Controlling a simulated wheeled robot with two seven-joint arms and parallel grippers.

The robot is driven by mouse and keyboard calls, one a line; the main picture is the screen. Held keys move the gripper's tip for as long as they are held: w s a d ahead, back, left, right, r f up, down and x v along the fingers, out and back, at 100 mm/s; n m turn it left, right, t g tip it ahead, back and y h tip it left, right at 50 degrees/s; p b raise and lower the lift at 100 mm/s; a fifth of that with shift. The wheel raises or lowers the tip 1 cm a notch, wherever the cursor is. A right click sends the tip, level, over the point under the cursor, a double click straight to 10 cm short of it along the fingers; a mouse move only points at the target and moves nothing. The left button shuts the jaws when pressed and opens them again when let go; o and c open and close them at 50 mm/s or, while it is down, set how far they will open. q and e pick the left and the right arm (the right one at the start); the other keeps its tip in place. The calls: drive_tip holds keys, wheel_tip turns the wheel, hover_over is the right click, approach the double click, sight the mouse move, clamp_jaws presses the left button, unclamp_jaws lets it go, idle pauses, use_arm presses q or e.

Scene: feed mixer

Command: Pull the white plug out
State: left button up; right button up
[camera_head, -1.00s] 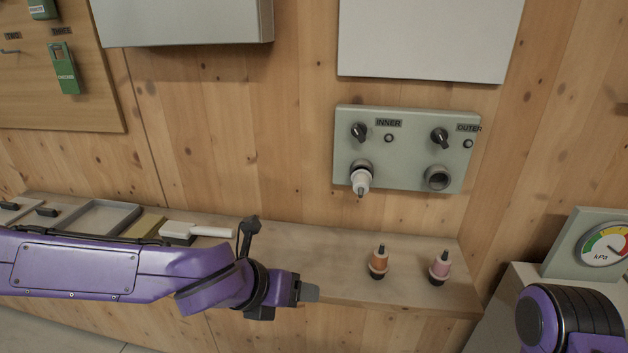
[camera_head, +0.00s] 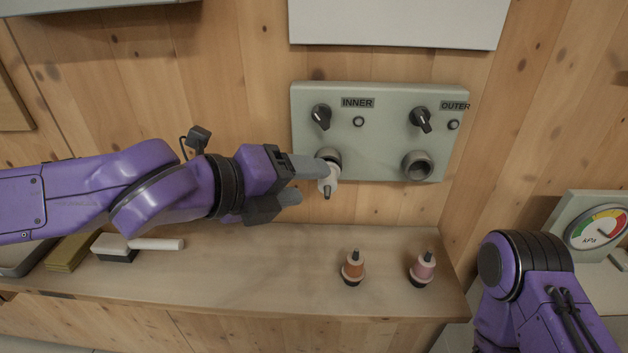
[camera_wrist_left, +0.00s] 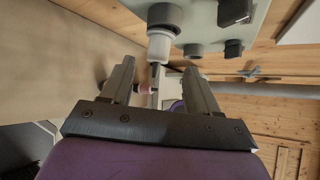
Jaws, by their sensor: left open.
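The white plug (camera_head: 329,182) sits in the socket under the INNER label on the grey-green wall panel (camera_head: 385,153). It points outward and down from the panel. My left gripper (camera_head: 309,181) is open just left of the plug, its fingers directed at it. In the left wrist view the plug (camera_wrist_left: 160,46) is ahead of the open fingers, roughly centred between them. No finger is clearly closed on it. Of my right arm only a purple link shows at the lower right; its gripper is out of frame.
The OUTER socket (camera_head: 417,166) is empty. An orange plug (camera_head: 353,267) and a pink plug (camera_head: 423,267) stand on the wooden shelf (camera_head: 250,275) below. A white-handled brush (camera_head: 155,244) lies on the shelf's left part. A pressure gauge (camera_head: 597,226) is at the right.

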sight(319, 183)
use_arm(q)
drive_tip(key=x, duration=0.4)
drive_tip(key=shift+w+f+b, duration=0.3)
drive_tip(key=shift+w+b, duration=0.05)
drive_tip(key=shift+w, duration=0.05)
drive_tip(key=shift+w+d, duration=0.1)
drive_tip(key=shift+d, duration=0.15)
drive_tip(key=c, duration=1)
clamp_jaws()
